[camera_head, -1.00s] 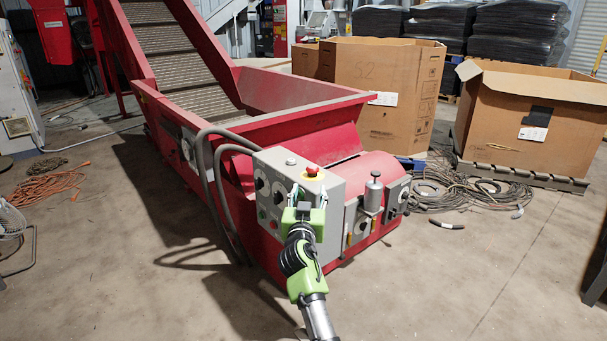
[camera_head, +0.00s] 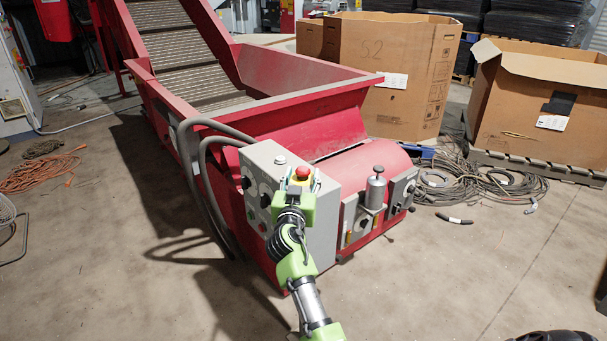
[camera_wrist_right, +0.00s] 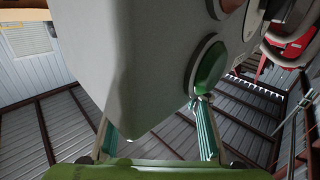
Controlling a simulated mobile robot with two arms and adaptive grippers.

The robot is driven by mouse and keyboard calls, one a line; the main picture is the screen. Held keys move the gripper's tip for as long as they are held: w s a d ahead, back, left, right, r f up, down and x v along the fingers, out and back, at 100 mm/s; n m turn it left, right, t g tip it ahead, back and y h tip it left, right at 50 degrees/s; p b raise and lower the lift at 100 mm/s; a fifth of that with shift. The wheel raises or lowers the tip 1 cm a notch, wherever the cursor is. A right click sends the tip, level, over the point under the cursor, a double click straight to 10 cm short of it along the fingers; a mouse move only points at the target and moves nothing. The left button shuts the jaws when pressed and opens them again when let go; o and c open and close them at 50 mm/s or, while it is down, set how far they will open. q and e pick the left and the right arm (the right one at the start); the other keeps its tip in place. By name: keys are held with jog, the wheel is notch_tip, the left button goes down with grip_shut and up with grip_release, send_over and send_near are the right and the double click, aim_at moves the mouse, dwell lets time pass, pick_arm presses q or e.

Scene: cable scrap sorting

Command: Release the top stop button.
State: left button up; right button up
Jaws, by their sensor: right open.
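The red top stop button (camera_head: 303,172) sits on a yellow base on top of the grey control box (camera_head: 322,232). My right gripper (camera_head: 302,183) is open, just in front of the button in the head view, with a fingertip showing at each side of it. I cannot tell whether the fingers touch it. In the right wrist view the open fingers (camera_wrist_right: 152,118) point up at the grey box, which fills the upper middle. A green button (camera_wrist_right: 209,66) shows on the box's face there; the red button is not clearly visible. My left gripper is not in view.
Thick grey hoses (camera_head: 205,165) loop beside the box on the red conveyor (camera_head: 270,110). A silver cylinder (camera_head: 375,190) stands right of the box. A white button (camera_head: 280,159) is on the box's top. Cables (camera_head: 480,180) lie on the floor at right.

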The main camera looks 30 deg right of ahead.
grip_shut()
jog(key=shift+r, duration=0.95)
grip_release()
